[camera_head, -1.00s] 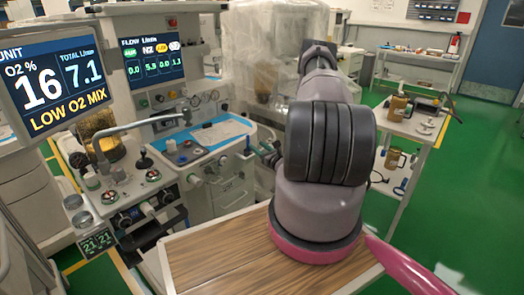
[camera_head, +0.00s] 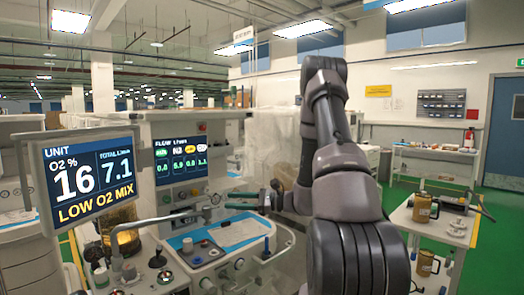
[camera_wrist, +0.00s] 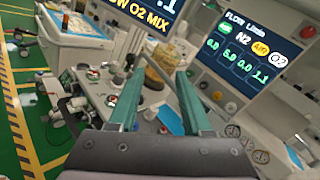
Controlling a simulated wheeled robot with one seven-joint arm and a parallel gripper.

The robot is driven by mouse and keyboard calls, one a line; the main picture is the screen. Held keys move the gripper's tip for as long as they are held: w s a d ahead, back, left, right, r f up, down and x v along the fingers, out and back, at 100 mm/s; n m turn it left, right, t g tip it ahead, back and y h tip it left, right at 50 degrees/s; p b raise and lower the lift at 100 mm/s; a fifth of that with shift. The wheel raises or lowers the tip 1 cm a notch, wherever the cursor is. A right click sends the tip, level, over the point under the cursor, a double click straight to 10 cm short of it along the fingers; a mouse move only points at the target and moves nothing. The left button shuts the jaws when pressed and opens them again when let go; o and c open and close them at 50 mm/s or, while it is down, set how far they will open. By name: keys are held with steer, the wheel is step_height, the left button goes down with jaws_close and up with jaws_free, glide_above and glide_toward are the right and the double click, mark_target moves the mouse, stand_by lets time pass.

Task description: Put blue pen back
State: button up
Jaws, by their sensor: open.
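My gripper (camera_head: 240,201) reaches left from the arm in the head view, above the anaesthesia machine's worktop. Its two teal fingers are spread apart and empty in the wrist view (camera_wrist: 162,78). The blue-edged work surface (camera_head: 202,250) lies below it with a pale blue sheet (camera_head: 234,232) on it. Part of a blue surface (camera_wrist: 171,119) shows between the fingers in the wrist view. I cannot make out the blue pen for certain in either view.
The large monitor (camera_head: 90,180) and flow screen (camera_head: 181,160) stand at the left. An amber-filled canister (camera_head: 122,232) is beside them.

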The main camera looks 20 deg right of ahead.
steer(key=s+a+r+n+g+h, duration=0.2)
steer(key=s+a+r+n+g, duration=0.25)
steer(key=s, duration=0.25)
steer(key=s+a+r+n+g+h, duration=0.3)
steer(key=s+r+n+g, duration=0.15)
steer(key=s+r, duration=0.2)
steer(key=s+d+r+n+t+h, duration=0.6)
steer(key=s+r+t+h, duration=0.1)
steer(key=s+r+h, duration=0.1)
steer(key=s+r, duration=0.1)
steer(key=s, duration=0.1)
steer(key=shift+s+d+r+t+h, duration=0.3)
steer(key=shift+d+r, duration=0.05)
steer(key=shift+r, duration=0.05)
